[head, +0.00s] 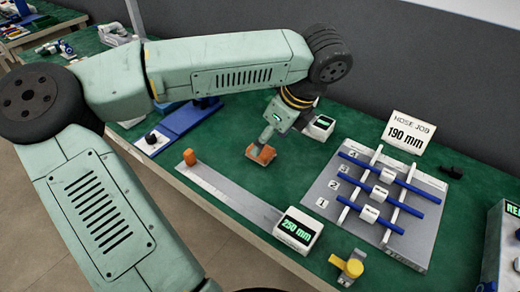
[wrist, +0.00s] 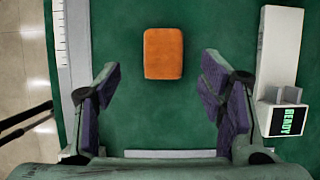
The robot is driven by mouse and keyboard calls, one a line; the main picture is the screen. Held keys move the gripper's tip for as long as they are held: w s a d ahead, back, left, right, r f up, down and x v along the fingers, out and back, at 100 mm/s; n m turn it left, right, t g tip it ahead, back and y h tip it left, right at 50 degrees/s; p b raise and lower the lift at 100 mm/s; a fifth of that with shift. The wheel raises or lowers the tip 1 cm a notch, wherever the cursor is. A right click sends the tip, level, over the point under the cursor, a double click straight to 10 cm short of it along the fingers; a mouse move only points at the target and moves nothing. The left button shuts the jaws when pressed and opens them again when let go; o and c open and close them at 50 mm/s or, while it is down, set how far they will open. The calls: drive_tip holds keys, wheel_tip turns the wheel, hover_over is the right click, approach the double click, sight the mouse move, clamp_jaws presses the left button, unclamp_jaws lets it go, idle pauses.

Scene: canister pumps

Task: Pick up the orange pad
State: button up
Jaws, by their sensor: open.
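The orange pad (wrist: 163,53) lies flat on the green mat in the wrist view, a rounded rectangle centred ahead of my fingers. In the head view the orange pad (head: 262,154) shows just below the end of my arm, partly covered by it. My gripper (wrist: 160,78) is open, its two dark purple-padded fingers spread wide on either side of the pad's line. Nothing is between them. In the head view my gripper (head: 268,136) points down over the pad; the exact gap is hard to tell.
A device with a READY screen (wrist: 287,121) is to the right in the wrist view. A numbered rack (head: 330,193) stands further right. Green mat surrounds the pad.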

drive_tip(key=shift+p+x, duration=1.1)
drive_tip(key=shift+x, duration=1.65)
drive_tip(key=shift+w+d, duration=0.1)
drive_tip(key=shift+d, duration=0.1)
drive_tip(key=shift+c, duration=0.5)
drive_tip(key=c, duration=1)
